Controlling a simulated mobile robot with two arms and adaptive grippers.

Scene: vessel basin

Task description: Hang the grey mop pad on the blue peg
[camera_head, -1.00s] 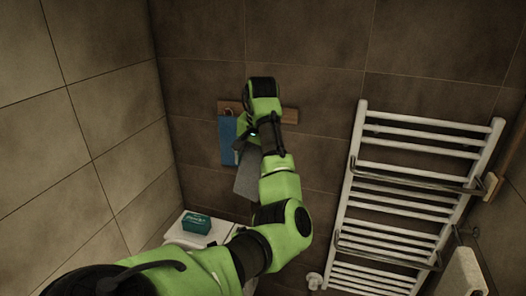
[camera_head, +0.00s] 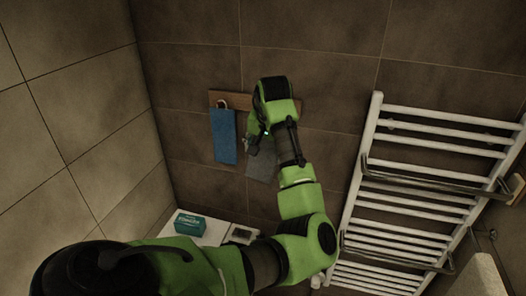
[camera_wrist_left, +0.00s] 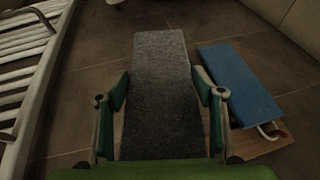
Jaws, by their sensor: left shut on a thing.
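The grey mop pad (camera_head: 262,165) hangs down from my left gripper (camera_head: 262,138), in front of the wall and below the wooden rail (camera_head: 222,98). In the left wrist view the grey pad (camera_wrist_left: 160,65) lies between the two fingers of the left gripper (camera_wrist_left: 161,92), which is shut on it. The blue peg does not show; my gripper and forearm cover the middle of the rail. I cannot tell whether the pad touches a peg. My right gripper is not in view.
A blue pad (camera_head: 223,137) hangs by a white loop at the rail's left end, close beside the grey pad; a small reddish peg (camera_wrist_left: 281,134) shows at its loop. A white towel radiator (camera_head: 420,185) stands to the right. A green box (camera_head: 190,223) sits on a white surface below.

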